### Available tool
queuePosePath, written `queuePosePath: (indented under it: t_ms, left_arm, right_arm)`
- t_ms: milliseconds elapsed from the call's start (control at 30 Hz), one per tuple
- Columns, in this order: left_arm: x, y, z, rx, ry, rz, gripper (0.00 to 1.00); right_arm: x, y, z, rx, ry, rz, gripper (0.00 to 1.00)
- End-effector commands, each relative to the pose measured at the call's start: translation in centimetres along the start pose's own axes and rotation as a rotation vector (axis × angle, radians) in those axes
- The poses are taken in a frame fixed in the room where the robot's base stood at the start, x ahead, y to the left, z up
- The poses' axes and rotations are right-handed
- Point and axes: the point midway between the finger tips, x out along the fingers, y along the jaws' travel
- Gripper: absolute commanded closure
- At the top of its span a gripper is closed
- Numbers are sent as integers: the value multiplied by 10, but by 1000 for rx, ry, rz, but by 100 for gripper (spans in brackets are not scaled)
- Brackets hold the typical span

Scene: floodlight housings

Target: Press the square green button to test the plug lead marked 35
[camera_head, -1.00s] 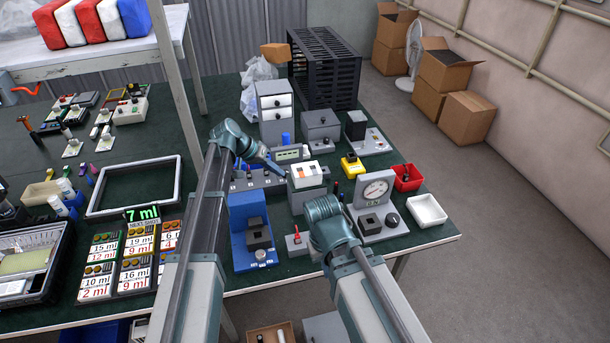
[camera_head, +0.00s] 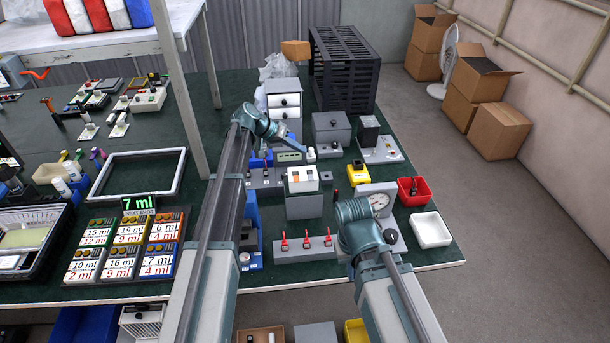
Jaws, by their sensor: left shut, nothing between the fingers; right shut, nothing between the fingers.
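My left gripper (camera_head: 296,147) is shut and empty, its tip above the back of the bench near a small device with a white round top (camera_head: 311,155). I cannot make out a square green button or a plug lead marked 35; markings are too small to read.
A strip with several red switches (camera_head: 305,244) lies at the bench front. A blue device (camera_head: 250,225) is partly behind my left arm. A red bin (camera_head: 411,191) and a white bin (camera_head: 431,230) are at the right edge. A black slatted crate (camera_head: 343,70) stands at the back.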

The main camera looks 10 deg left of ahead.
Motion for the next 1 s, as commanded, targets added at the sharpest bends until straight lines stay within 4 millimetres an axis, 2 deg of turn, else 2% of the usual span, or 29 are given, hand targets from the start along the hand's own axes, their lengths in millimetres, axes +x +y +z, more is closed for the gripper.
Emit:
queuePosePath:
  t_ms: [267, 433, 1000]
  left_arm:
    - [2, -1, 2, 0, 0, 0, 100]
    - [9, -7, 7, 0, -1, 0, 100]
    - [58, -42, 42, 0, -1, 0, 100]
  right_arm:
    - [3, 0, 0, 0, 0, 0, 100]
    - [13, -1, -1, 0, 0, 0, 100]
    - [83, -8, -5, 0, 0, 0, 100]
